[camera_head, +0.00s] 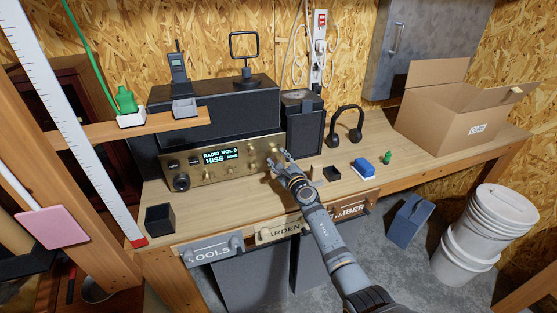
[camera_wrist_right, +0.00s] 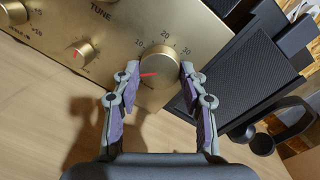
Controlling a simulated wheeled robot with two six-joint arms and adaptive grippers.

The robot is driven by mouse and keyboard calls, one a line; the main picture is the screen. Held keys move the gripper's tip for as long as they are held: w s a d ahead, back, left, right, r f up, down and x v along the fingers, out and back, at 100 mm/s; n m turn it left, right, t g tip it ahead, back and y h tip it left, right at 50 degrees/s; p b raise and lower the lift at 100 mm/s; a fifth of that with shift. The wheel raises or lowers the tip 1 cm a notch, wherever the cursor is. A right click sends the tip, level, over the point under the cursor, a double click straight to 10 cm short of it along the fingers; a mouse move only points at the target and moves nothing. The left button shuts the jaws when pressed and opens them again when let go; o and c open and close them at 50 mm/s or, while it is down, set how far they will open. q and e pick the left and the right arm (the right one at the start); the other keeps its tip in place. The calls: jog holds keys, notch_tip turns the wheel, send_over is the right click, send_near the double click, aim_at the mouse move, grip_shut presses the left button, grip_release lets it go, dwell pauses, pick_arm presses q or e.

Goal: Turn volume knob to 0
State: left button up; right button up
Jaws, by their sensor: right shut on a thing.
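The radio receiver (camera_head: 215,160) is a brass-faced box at the back of the bench. Its lit display (camera_head: 221,156) appears to read "RADIO VOL 6" and "HISS", with small text after. The large gold volume knob (camera_wrist_right: 158,66) has a scale marked 10, 20 and 30 around it. A red pointer on it points left in the right wrist view, below the 10. My right gripper (camera_wrist_right: 159,72) has one finger on each side of this knob and is shut on it. In the head view the right gripper (camera_head: 279,156) is at the panel's right end. My left gripper is out of view.
A black speaker (camera_head: 303,125) stands right of the receiver. Headphones (camera_head: 346,126), a blue block (camera_head: 363,165) and a cardboard box (camera_head: 440,112) are farther right.

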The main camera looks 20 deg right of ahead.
jog(key=shift+r, duration=0.1)
dwell(0.3)
jog(key=o, duration=1.2)
jog(key=shift+c, duration=0.2)
jog(key=shift+s, duration=0.3)
jog(key=s, duration=0.3)
jog(key=s+d, duration=0.1)
jog(key=s, duration=0.7)
jog(key=shift+s+d, duration=0.15)
